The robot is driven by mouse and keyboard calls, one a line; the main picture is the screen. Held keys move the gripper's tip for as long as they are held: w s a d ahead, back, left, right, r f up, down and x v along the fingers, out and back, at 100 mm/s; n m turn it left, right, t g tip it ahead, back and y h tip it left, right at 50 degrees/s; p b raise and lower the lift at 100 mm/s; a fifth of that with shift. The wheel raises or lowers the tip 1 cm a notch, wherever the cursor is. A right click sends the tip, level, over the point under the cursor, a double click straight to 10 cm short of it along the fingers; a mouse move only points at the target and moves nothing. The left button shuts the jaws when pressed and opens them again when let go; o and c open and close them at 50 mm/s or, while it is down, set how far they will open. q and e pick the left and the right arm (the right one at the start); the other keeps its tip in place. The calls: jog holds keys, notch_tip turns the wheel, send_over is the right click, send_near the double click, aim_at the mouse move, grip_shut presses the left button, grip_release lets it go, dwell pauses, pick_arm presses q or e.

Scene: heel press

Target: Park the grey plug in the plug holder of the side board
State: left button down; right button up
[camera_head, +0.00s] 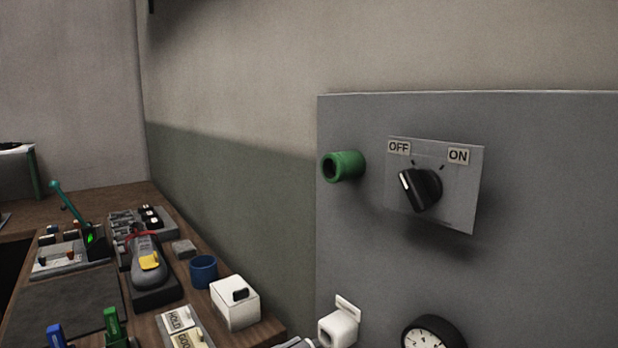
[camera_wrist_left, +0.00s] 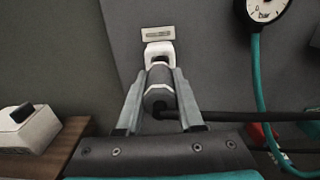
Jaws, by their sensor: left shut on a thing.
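The grey plug (camera_wrist_left: 159,93) is between the fingers of my left gripper (camera_wrist_left: 159,80) in the left wrist view, and the gripper is shut on it. A black cable (camera_wrist_left: 245,116) leads from the plug's near end to the right. The white plug holder (camera_wrist_left: 160,51) is on the grey side board, straight beyond the plug, with a small label above it. The plug's far end meets the holder in this view; I cannot tell how deep it sits. In the head view the holder (camera_head: 338,327) is at the bottom edge. My right gripper is not in view.
The board (camera_head: 550,180) carries a green ring holder (camera_head: 343,166), an OFF/ON knob (camera_head: 420,188) and a gauge (camera_head: 434,335). A teal hose (camera_wrist_left: 258,90) hangs right of the plug. A white box (camera_head: 235,303) and blue cup (camera_head: 203,271) stand on the bench at left.

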pick_arm(q)
jog(key=shift+x, duration=0.95)
jog(key=shift+w+d+p, duration=0.25)
jog(key=shift+d+p, duration=0.05)
jog(key=shift+d, duration=0.1)
jog(key=shift+c, duration=2.3)
grip_release()
